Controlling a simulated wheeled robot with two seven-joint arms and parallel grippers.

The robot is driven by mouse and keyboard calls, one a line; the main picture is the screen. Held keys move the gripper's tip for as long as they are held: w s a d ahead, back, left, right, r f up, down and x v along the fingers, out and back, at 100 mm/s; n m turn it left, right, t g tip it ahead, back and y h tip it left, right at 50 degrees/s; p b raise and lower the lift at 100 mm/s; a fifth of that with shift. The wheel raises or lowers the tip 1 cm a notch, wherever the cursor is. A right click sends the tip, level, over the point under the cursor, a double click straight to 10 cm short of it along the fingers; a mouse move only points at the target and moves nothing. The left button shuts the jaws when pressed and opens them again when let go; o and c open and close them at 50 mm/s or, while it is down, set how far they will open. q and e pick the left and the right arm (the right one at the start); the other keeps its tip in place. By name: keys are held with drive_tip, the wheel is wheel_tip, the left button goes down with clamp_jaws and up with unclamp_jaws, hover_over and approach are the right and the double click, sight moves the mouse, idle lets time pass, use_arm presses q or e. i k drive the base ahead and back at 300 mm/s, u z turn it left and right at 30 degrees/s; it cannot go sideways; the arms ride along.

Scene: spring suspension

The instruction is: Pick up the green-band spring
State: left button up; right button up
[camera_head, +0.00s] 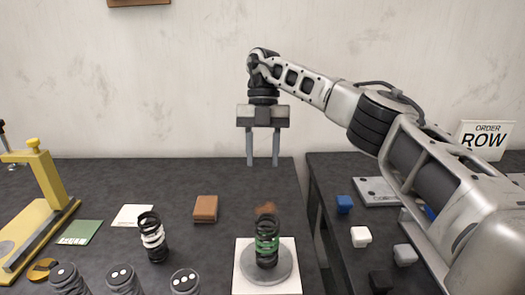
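The green-band spring (267,243) is a dark coil with green bands. It stands upright on a round grey disc (252,266) on a white square plate (243,287) at the front middle of the dark table. My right gripper (263,163) points straight down above and behind the spring in the picture. Its two fingers are apart with nothing between them. My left gripper is not in view.
A white-band spring (152,238) stands left of the plate. Several dark cylinders with white dots line the front edge. Small blocks and an order sign (485,137) are at right.

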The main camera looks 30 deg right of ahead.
sight(273, 251)
drive_tip(key=k, duration=1)
